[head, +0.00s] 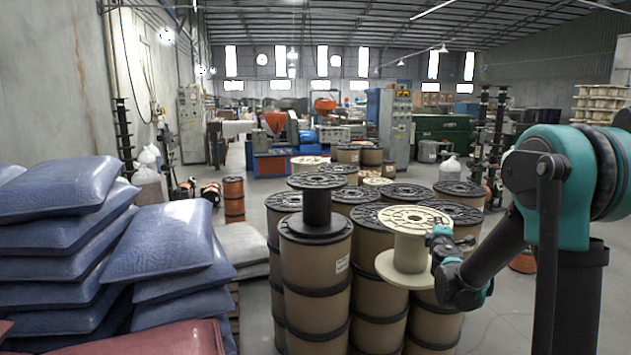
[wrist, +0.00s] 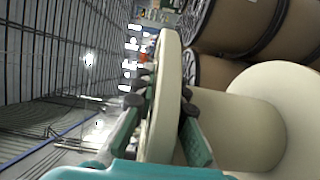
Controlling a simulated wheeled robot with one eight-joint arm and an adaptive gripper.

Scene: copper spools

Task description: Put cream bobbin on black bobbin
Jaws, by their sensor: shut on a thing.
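The cream bobbin (head: 410,252) is upright, with a wide flange at top and bottom, to the right of the black bobbin in the head view. My gripper (head: 440,240) is shut on its top flange from the right. In the wrist view, the cream bobbin (wrist: 245,130) has its flange between the two fingers (wrist: 163,110). The black bobbin (head: 317,207) stands upright on a tall brown spool stack, with its top flange clear. The cream bobbin overlaps brown spools behind it; whether it touches them I cannot tell.
Several brown spools with black rims (head: 316,265) stand close together around the bobbins. Blue sacks (head: 70,240) are piled at the left, with a red sack (head: 150,340) in front. Open floor (head: 505,325) shows at the right. Machines stand further back.

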